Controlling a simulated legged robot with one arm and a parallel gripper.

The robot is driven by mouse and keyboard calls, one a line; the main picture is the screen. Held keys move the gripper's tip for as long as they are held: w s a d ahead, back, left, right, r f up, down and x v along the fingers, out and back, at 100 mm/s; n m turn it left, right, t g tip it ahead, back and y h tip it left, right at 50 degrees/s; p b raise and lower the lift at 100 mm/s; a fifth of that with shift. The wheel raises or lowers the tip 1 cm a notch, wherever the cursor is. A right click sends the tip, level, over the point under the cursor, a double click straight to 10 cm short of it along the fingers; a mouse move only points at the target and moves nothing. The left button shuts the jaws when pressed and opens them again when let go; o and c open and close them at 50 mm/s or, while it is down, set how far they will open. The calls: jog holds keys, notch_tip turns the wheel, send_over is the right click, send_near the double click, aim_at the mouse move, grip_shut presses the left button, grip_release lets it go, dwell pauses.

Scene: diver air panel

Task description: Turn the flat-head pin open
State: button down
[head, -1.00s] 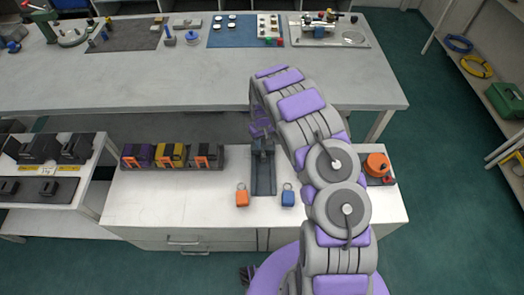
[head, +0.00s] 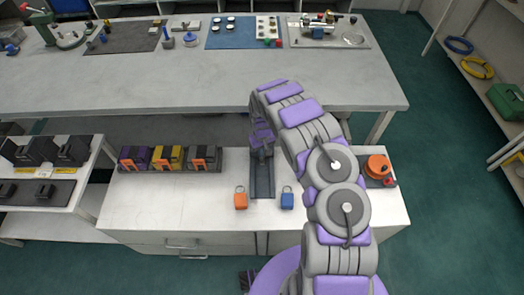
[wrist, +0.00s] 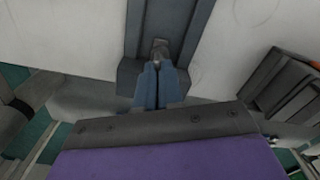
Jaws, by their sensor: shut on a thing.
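The dark grey panel (head: 263,187) lies on the white counter, below my gripper (head: 262,152). In the wrist view, the panel's long channel (wrist: 171,22) runs up from its wider end. A small grey metal piece, apparently the flat-head pin (wrist: 160,47), shows at the tips of my gripper (wrist: 158,66). The blue-grey fingers are close together and shut on it. The fingers hide most of the pin, so its turn angle cannot be told. In the head view, my wrist covers the pin.
An orange padlock (head: 240,200) and a blue padlock (head: 287,200) lie either side of the panel. Several black boxes with coloured parts (head: 170,159) stand left. An orange round device (head: 377,166) is at right. A long grey workbench (head: 180,85) stands behind.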

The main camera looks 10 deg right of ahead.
jog(key=shift+r+n+p, duration=0.15)
jog(key=shift+n+p, duration=0.15)
jog(key=shift+p, duration=0.45)
jog(key=n+p, duration=0.1)
jog(key=p, duration=0.2)
jog(key=shift+r+n, duration=0.15)
jog(key=shift+n, duration=0.25)
jog(key=n+p, duration=0.2)
jog(key=p, duration=0.2)
jog(key=shift+n, duration=0.4)
jog(key=n+p, duration=0.3)
jog(key=p, duration=0.1)
jog(key=shift+s, duration=0.1)
jog(key=shift+f+n+p, duration=0.15)
jog(key=shift+n+p, duration=0.35)
jog(key=shift+n, duration=0.45)
jog(key=shift+f+n+p, duration=0.15)
jog(key=shift+n+p, duration=0.35)
jog(key=shift+n, duration=0.45)
